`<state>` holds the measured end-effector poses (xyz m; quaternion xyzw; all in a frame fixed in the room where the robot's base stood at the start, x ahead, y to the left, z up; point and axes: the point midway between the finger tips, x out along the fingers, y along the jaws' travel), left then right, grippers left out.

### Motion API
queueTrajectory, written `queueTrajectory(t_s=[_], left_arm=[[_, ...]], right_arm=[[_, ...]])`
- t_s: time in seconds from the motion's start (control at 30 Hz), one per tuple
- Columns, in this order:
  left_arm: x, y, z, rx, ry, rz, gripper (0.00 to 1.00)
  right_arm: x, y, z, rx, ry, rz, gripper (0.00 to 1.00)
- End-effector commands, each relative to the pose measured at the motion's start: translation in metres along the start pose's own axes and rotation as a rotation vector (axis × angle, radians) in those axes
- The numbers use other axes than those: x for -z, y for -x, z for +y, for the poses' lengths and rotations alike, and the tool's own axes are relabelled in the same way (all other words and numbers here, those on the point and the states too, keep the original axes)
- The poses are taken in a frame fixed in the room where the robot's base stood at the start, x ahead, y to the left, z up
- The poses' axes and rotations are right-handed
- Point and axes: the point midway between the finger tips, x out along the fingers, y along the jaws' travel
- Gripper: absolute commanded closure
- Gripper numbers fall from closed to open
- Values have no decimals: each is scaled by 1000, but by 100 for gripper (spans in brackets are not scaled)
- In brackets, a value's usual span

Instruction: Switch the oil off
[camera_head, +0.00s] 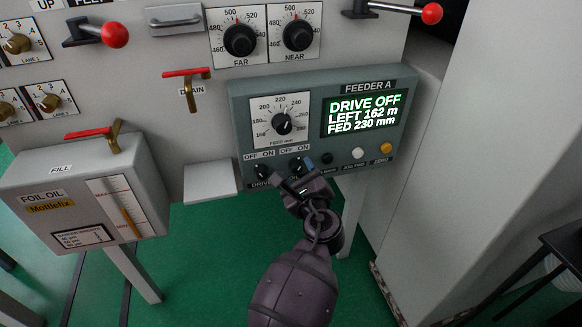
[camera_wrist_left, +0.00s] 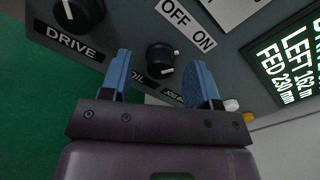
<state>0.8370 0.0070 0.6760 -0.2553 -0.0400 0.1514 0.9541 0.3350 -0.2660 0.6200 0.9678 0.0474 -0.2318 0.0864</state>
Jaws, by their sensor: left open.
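The oil knob (camera_wrist_left: 160,57) is a black rotary switch on the Feeder A panel (camera_head: 240,105). Its white mark points toward ON on the OFF/ON label (camera_wrist_left: 188,24) in the left wrist view. The OIL label (camera_wrist_left: 138,80) is partly hidden by a finger. My left gripper (camera_wrist_left: 161,72) is open, its blue fingers on either side of the knob with visible gaps. In the head view my left gripper (camera_head: 294,173) is at the panel's lower edge and partly covers this area. My right gripper is not in view.
The drive knob (camera_wrist_left: 78,12) is close to the left finger, its mark turned toward the upper left. A white button (camera_head: 358,153) and a yellow button (camera_head: 386,148) are to the right. The display (camera_head: 363,115) reads DRIVE OFF. The foil oil tank (camera_head: 85,190) stands at left.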

Motion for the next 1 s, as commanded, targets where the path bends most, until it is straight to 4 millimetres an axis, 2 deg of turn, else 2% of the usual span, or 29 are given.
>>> queueTrajectory(t_s=[0.53, 0.83, 1.0], left_arm=[[1, 2, -4, 1, 1, 0, 46], [2, 2, -4, 1, 1, 0, 92], [2, 2, -4, 1, 8, 0, 93]], right_arm=[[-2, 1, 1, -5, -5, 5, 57], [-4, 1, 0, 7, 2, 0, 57], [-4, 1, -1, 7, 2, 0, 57]])
